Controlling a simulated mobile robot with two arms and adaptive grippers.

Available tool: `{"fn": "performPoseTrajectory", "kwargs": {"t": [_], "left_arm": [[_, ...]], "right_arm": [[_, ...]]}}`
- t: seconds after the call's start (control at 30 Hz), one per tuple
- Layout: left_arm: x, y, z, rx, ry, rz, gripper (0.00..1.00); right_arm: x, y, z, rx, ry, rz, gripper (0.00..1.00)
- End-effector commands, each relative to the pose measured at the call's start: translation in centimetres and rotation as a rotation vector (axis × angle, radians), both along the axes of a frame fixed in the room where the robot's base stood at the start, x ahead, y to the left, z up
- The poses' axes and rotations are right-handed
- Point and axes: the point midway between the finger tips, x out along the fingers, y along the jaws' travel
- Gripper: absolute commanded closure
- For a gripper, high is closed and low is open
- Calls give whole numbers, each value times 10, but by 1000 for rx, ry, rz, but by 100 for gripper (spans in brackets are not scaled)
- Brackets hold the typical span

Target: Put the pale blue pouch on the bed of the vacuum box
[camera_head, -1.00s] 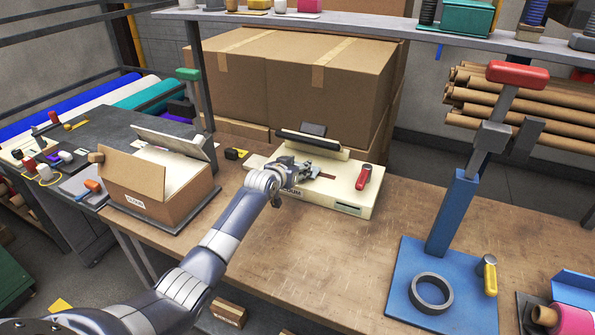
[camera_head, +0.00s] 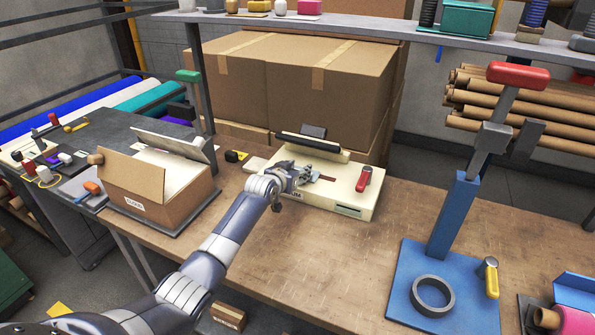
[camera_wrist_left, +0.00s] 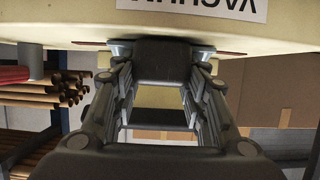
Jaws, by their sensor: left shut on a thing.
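The cream vacuum box (camera_head: 345,197) stands on the wooden bench in the middle of the head view, its lid (camera_head: 312,141) raised at the back. My left gripper (camera_head: 312,175) is over the near left part of its bed, fingers pointing inward. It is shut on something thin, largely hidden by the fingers. Small pale bluish patches show at the fingertips (camera_wrist_left: 160,50) in the left wrist view, which fits the pale blue pouch, but its outline is not clear. Whether it touches the bed cannot be told. My right gripper is not in view.
A red handle (camera_head: 363,179) rises from the vacuum box's right side. An open carton (camera_head: 150,190) stands at the left, and large cardboard boxes (camera_head: 330,85) behind. A blue press stand (camera_head: 452,220) with a black ring (camera_head: 433,277) is at the right. The bench front is clear.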

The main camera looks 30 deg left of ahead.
Motion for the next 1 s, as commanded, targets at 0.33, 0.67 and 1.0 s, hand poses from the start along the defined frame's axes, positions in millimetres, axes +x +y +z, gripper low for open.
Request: {"fn": "performPoseTrajectory", "kwargs": {"t": [0.33, 0.67, 1.0], "left_arm": [[0, 0, -2, 0, 0, 0, 36], [0, 0, -2, 0, 0, 0, 36], [-16, 0, 4, 1, -2, -1, 36]], "right_arm": [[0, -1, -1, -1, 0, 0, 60], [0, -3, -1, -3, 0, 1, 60], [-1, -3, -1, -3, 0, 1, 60]]}}
